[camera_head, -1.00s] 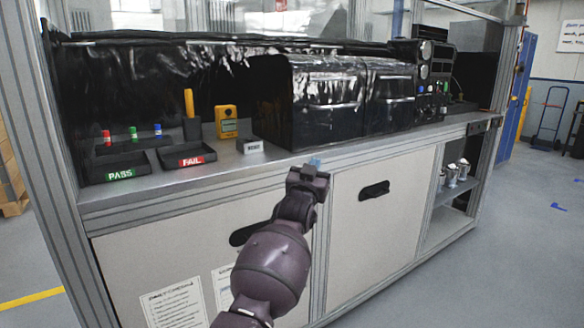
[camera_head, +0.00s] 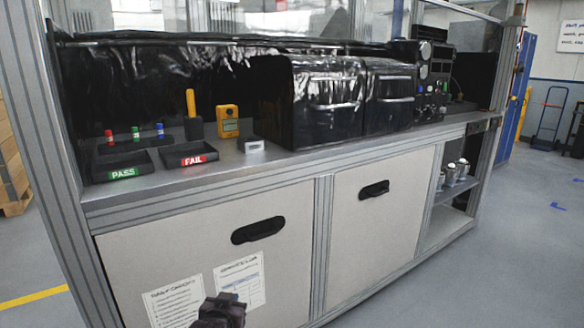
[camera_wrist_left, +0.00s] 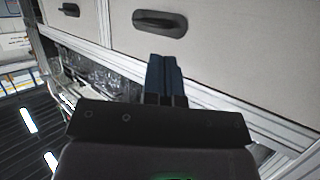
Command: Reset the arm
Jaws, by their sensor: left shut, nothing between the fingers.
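My left gripper (camera_head: 232,298) shows at the bottom edge of the head view, low in front of the bench's left cabinet door (camera_head: 190,254). In the left wrist view its two blue fingers (camera_wrist_left: 164,78) are together, with nothing between them. It is apart from the bench and holds nothing. My right gripper is in neither view.
The bench top holds a PASS tray (camera_head: 122,165), a FAIL tray (camera_head: 187,154), a yellow meter (camera_head: 228,121), a small white block (camera_head: 251,146) and black-covered equipment (camera_head: 330,100). Black handles (camera_head: 258,230) stick out from the doors. Open floor (camera_head: 520,250) lies to the right.

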